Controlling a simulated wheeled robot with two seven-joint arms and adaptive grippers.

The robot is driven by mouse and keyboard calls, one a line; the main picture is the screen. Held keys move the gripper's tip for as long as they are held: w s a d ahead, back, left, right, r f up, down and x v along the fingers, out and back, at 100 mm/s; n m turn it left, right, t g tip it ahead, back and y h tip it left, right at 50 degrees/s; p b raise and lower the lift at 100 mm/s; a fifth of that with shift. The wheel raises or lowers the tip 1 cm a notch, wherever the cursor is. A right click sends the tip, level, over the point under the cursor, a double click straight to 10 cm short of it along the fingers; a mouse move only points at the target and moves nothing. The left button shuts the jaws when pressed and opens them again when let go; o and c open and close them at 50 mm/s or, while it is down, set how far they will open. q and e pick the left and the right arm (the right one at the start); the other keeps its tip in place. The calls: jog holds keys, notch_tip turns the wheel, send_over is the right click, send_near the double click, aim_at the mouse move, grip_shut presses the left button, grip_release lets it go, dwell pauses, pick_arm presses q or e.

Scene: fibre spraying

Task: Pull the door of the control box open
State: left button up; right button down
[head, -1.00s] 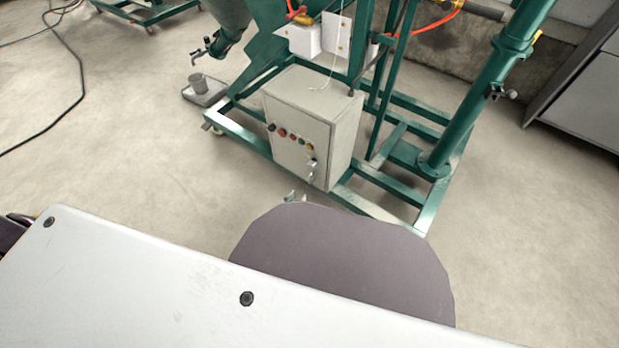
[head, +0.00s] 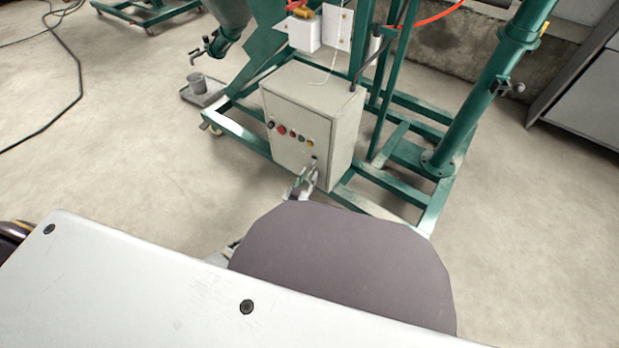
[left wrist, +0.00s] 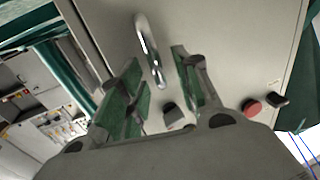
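The control box (head: 312,115) is a pale grey cabinet on the green frame, and its front door (head: 285,120) looks shut. A shiny metal door handle (left wrist: 148,45) shows in the left wrist view, with its lower end in the gap between my fingers. My left gripper (left wrist: 157,62) is open, with green-padded fingers on either side of that gap. I cannot tell whether they touch the handle. In the head view my left gripper (head: 304,180) is at the door's lower right corner, partly hiding the handle. My right gripper is not in view.
A row of coloured buttons (head: 290,133) sits on the door. Green frame beams (head: 375,208) run beside and behind the box.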

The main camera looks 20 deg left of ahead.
pick_arm(q)
jog(key=shift+w+d, duration=0.1)
jog(key=shift+w, duration=0.6)
jog(key=shift+c, duration=0.2)
grip_shut()
